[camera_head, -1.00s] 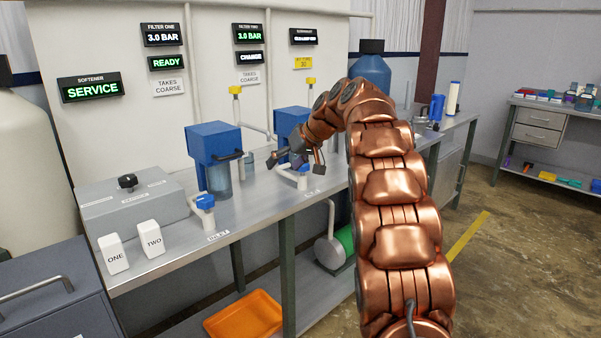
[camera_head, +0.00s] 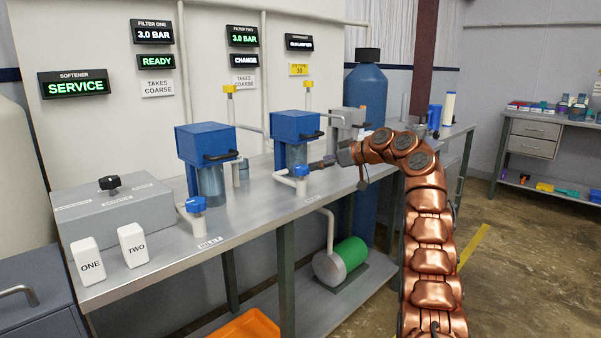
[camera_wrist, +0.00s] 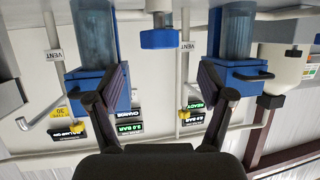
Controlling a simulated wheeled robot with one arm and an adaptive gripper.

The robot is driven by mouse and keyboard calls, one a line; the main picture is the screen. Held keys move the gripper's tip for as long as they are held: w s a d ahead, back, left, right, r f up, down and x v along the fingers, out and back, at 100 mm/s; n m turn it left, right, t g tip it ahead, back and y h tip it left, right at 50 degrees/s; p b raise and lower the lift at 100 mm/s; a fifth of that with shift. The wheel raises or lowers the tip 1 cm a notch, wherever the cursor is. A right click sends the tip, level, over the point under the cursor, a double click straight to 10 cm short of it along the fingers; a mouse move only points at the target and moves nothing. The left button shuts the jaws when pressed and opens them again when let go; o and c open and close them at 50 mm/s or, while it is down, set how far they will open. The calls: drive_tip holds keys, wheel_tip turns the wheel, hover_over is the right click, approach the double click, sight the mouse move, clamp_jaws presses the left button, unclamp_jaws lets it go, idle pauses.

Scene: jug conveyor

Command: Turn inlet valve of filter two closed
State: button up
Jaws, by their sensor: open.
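Filter two is the right one of two blue-topped units on the bench (camera_head: 296,125). In the wrist view, which is upside down, filter two (camera_wrist: 95,88) is on the left. Its inlet valve has a blue handle (camera_head: 301,171) on a white pipe at the bench's front side. A blue valve handle, seemingly this one, shows in the wrist view (camera_wrist: 160,39), ahead of the gap between my fingers. My gripper (camera_head: 322,164) is open and empty, just right of the valve at about its height. I cannot tell whether it touches it.
Filter one (camera_head: 206,145) stands to the left with its own blue inlet valve (camera_head: 195,204). A grey box with a black knob (camera_head: 110,183) and white blocks ONE (camera_head: 88,262) and TWO (camera_head: 133,245) are farther left. An orange tray (camera_head: 248,327) lies below.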

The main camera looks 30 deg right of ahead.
sight(304, 167)
drive_tip(key=p+x, duration=0.1)
drive_tip(key=x, duration=0.2)
drive_tip(key=p+x, duration=0.1)
drive_tip(key=x, duration=0.2)
drive_tip(key=shift+w+a+r, duration=0.1)
drive_tip(key=shift+w+a, duration=0.15)
drive_tip(key=shift+w, duration=0.05)
drive_tip(key=shift+w+a+f, duration=0.15)
drive_tip(key=shift+w+f, duration=0.2)
drive_tip(key=shift+w, duration=0.05)
drive_tip(key=c, duration=1.2)
